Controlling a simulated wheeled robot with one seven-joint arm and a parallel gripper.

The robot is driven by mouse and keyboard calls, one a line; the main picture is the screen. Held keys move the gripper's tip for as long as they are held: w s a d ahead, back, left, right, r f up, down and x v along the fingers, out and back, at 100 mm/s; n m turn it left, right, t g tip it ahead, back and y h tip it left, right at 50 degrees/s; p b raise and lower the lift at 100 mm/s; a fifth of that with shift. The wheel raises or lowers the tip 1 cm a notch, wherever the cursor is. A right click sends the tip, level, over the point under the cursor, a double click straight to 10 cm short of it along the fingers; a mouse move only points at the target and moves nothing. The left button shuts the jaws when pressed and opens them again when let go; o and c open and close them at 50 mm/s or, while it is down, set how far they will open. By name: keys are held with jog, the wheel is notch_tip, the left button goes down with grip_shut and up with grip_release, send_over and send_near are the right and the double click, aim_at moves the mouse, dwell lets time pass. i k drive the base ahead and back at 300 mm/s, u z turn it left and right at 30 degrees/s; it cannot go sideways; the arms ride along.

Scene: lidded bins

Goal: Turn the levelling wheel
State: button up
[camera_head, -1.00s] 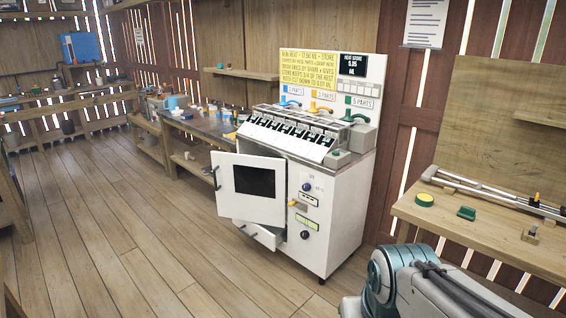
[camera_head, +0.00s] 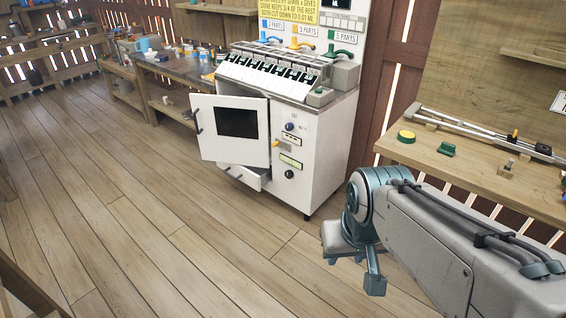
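No part is plainly marked as the levelling wheel. Two round dark knobs sit on the front of the white machine (camera_head: 325,160): an upper knob (camera_head: 290,127) and a lower knob (camera_head: 289,174). A round green piece with a yellow top (camera_head: 406,136) lies on the right bench. My arm comes in from the lower right, and its teal and grey end, seemingly my gripper (camera_head: 356,262), is over the floor in front of the machine, apart from the knobs and bench. Its fingers are not clear enough to tell open from shut.
The machine's white door (camera_head: 229,129) stands open on the left, with a drawer (camera_head: 245,176) pulled out below it. The right bench (camera_head: 480,172) carries a green block (camera_head: 446,149) and metal rods (camera_head: 480,133). The wooden floor (camera_head: 150,240) is clear at left.

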aim_at(289, 175)
jog(key=z, duration=0.25)
jog(key=i, duration=2.45)
